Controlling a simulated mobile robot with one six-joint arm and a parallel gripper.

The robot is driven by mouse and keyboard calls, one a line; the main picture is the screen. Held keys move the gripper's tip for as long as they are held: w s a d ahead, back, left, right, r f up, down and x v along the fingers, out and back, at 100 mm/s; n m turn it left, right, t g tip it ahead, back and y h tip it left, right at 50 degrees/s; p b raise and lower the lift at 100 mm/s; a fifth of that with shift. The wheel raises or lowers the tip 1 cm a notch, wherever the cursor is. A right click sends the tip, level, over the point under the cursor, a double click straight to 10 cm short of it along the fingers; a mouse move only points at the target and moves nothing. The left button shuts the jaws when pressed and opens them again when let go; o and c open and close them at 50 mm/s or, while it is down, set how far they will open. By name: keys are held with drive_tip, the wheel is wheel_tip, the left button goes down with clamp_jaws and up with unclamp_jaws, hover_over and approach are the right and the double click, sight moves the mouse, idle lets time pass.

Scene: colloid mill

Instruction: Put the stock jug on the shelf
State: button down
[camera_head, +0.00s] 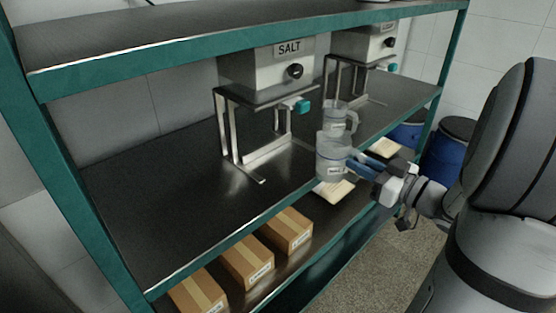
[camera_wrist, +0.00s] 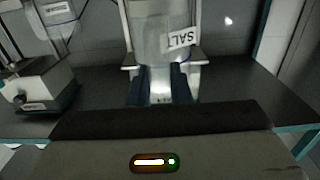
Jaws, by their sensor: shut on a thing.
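A clear jug (camera_head: 332,158) with a small white label hangs upright at the shelf unit's front edge. My gripper (camera_head: 358,164) comes from the right and its blue fingers are shut on it. In the wrist view the dark fingers (camera_wrist: 160,85) close on the see-through jug (camera_wrist: 155,30); a tilted label reading "SALT" shows there, on it or through it. A second clear jug (camera_head: 341,113) stands just behind; what it rests on is hidden in the head view. The dark middle shelf (camera_head: 150,190) has a teal frame. I cannot read which jug is the stock one.
A dispenser marked SALT (camera_head: 270,70) stands on a metal frame on the middle shelf; another dispenser (camera_head: 362,45) stands farther right. Cardboard boxes (camera_head: 245,262) fill part of the lower shelf. Blue drums (camera_head: 450,150) stand at the right. The middle shelf's left part is bare.

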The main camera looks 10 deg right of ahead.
drive_tip(key=shift+f+x, duration=0.65)
drive_tip(key=shift+x, duration=2.35)
drive_tip(key=shift+f+x, duration=0.65)
drive_tip(key=shift+x, duration=2.3)
drive_tip(key=shift+f+x, duration=0.7)
drive_tip(key=shift+x, duration=2.3)
drive_tip(key=shift+s+a+f, duration=0.1)
drive_tip(key=shift+a, duration=0.05)
drive_tip(key=shift+f, duration=0.2)
drive_tip(key=c, duration=1.3)
unclamp_jaws()
drive_tip(key=shift+r, duration=0.1)
drive_tip(key=shift+c, duration=0.2)
